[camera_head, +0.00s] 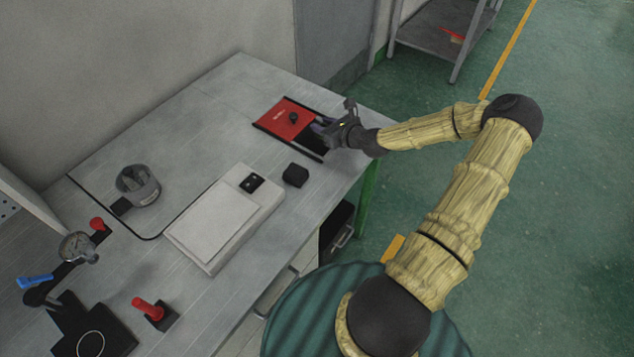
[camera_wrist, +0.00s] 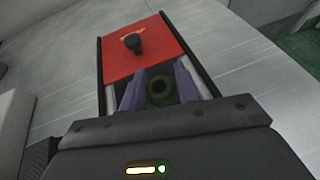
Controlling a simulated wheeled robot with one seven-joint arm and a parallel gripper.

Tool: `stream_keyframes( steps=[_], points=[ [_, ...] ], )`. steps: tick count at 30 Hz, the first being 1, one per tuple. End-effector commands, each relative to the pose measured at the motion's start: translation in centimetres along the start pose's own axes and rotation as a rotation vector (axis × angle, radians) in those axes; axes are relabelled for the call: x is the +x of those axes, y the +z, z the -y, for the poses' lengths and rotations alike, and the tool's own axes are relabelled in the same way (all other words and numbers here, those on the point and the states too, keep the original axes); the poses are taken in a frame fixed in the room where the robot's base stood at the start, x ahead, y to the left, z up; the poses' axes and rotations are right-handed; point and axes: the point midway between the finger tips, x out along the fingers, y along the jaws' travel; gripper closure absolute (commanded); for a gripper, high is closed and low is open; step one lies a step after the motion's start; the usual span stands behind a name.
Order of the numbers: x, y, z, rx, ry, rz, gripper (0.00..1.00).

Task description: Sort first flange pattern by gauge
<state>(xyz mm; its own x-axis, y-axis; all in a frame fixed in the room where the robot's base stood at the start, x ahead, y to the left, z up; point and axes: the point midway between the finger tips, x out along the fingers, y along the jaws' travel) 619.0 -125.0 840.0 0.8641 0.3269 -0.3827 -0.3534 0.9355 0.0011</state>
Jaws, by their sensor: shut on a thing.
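A dark green ring-shaped flange pattern (camera_wrist: 161,89) sits between the purple-grey fingers of my gripper (camera_wrist: 160,92) in the wrist view. The gripper is shut on it. In the head view my gripper (camera_head: 326,128) is over the right, dark part of a low black-edged tray (camera_head: 318,158) at the table's far end; the pattern cannot be made out there. A round dial gauge (camera_head: 78,247) stands at the left of the table, well away from my gripper.
A red panel (camera_head: 279,116) with a black knob (camera_head: 294,118) covers the tray's left part. A small black block (camera_head: 295,175), a pale flat scale-like device (camera_head: 212,222), a grey cup (camera_head: 137,185) and a red-handled tool (camera_head: 149,308) stand on the table (camera_head: 190,115). Its far-left middle is clear.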

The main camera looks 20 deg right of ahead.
Motion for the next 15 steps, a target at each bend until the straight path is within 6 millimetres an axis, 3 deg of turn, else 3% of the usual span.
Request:
stream_keyframes(
  steps=[3, 13, 14, 15],
  points=[
    [0.42, -0.96, 0.0, -0.001, 0.0, 0.0, 1.0],
    [0.41, -0.98, 0.0, -0.001, 0.0, 0.0, 1.0],
    [0.41, -0.99, 0.0, -0.001, 0.0, 0.0, 0.64],
    [0.41, -0.98, -0.01, -0.001, 0.0, 0.0, 0.57]
  ],
)
